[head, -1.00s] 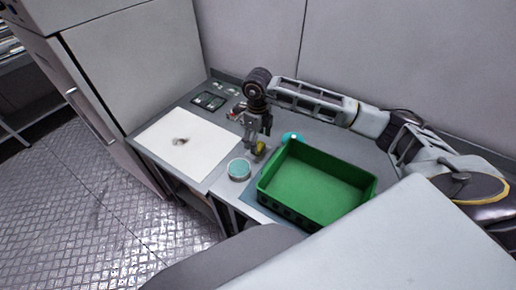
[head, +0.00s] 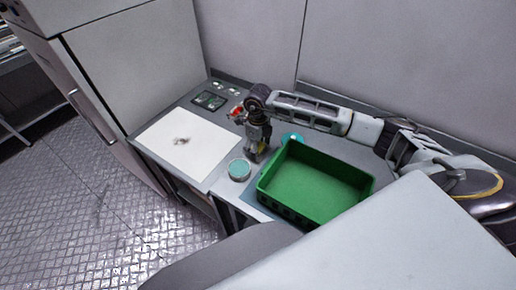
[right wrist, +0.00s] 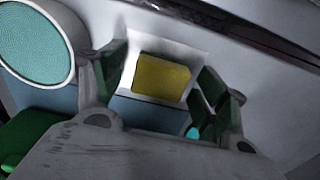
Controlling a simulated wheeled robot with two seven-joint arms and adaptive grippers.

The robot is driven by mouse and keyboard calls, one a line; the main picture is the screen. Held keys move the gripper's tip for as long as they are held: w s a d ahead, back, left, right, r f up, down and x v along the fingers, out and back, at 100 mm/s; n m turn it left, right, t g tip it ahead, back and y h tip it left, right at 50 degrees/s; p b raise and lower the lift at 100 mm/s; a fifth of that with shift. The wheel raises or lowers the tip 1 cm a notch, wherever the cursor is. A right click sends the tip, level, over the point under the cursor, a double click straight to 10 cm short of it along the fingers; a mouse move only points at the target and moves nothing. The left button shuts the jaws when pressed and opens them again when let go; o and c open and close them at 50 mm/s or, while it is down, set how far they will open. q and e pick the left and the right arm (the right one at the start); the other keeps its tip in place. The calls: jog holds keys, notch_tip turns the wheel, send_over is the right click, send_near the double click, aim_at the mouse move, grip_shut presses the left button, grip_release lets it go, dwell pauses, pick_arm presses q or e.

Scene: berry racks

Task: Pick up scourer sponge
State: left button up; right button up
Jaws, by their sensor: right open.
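The scourer sponge (right wrist: 161,77) is a yellow block in the right wrist view, between the two fingers of my right gripper (right wrist: 163,82). The fingers are open, with gaps on both sides of the sponge. In the head view my right gripper (head: 256,152) points down at the counter, between the round teal-topped tin and the green crate. There the sponge is mostly hidden behind the fingers. My left gripper is not in view.
A green crate (head: 283,208) stands close to the right of the gripper. A round teal-topped tin (head: 239,170) is at its left, also in the right wrist view (right wrist: 36,42). Another teal round thing (head: 292,138) sits behind the crate. A white board (head: 182,140) lies at the left.

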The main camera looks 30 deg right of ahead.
jog(key=c, duration=0.9)
jog(key=shift+o, duration=0.2)
jog(key=shift+r+b, duration=0.8)
jog(key=shift+r, duration=4.2)
jog(key=shift+o, duration=0.5)
jog(key=shift+c, duration=1.2)
jog(key=shift+f, duration=0.1)
jog(key=shift+f, duration=0.1)
